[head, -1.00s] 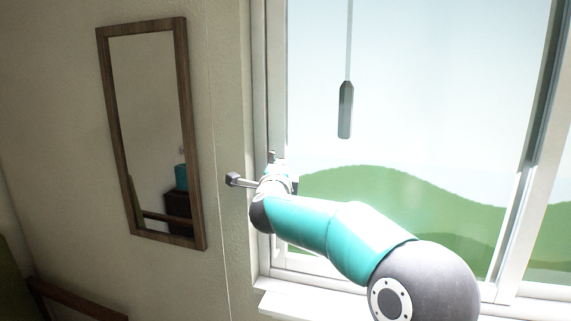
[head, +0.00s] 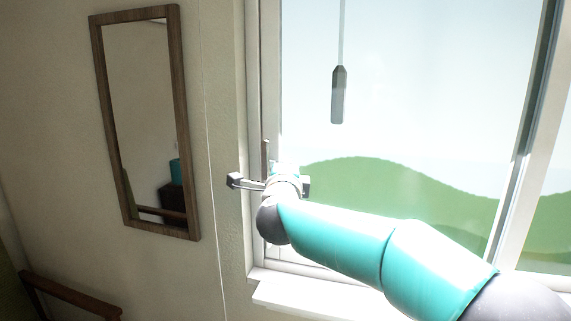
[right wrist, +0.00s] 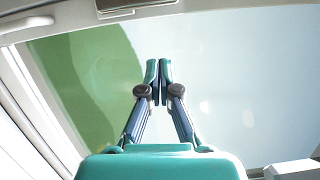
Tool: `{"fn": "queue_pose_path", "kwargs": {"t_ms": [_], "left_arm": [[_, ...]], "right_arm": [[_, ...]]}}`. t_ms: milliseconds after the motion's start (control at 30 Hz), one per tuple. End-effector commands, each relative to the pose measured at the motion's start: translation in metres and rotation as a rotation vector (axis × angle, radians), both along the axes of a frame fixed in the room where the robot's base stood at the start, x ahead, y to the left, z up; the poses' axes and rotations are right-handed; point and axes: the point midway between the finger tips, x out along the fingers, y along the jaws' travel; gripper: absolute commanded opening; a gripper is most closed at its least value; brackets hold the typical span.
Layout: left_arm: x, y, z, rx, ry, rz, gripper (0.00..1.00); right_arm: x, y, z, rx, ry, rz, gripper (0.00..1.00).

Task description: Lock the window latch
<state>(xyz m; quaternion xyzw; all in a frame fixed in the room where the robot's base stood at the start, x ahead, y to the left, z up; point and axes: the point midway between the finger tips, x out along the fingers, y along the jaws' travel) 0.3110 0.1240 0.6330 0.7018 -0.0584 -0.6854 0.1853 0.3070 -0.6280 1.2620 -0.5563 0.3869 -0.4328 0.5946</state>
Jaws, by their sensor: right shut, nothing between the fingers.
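The window (head: 420,110) fills the right half of the head view, with a pale frame. A slim dark upright piece (head: 266,153), which looks like the latch lever, stands at the window's left frame just above my wrist; its lower part is hidden. My right gripper (head: 286,169) is close beside it, mostly hidden behind my own wrist. In the right wrist view my right gripper (right wrist: 158,64) is shut and empty, its fingertips together in front of the glass. A grey-brown plate (right wrist: 135,10) shows beyond the fingertips at the top edge, cut off. My left gripper is out of view.
A wood-framed mirror (head: 185,120) hangs on the wall left of the window. A dark pull (head: 338,95) hangs on a cord before the glass. The white sill (head: 310,298) juts out below. A pale bar (right wrist: 25,24) shows at the wrist view's upper left.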

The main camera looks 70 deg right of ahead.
Motion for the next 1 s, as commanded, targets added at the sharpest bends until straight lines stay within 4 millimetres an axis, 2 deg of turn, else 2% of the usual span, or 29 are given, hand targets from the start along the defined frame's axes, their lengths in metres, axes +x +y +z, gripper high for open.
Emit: {"fn": "queue_pose_path", "kwargs": {"t_ms": [100, 300, 867, 1000], "left_arm": [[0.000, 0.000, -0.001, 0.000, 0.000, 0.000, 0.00], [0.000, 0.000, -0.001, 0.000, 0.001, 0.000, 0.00], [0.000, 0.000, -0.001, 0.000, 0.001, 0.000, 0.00], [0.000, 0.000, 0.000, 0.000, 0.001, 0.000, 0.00]], "right_arm": [[-0.007, 0.020, 0.001, 0.000, -0.003, 0.003, 0.00], [-0.012, 0.034, 0.000, 0.000, 0.000, -0.001, 0.00], [-0.013, 0.035, 0.000, 0.000, 0.000, -0.001, 0.00], [0.004, 0.038, -0.010, 0.014, 0.022, 0.024, 0.00]]}}
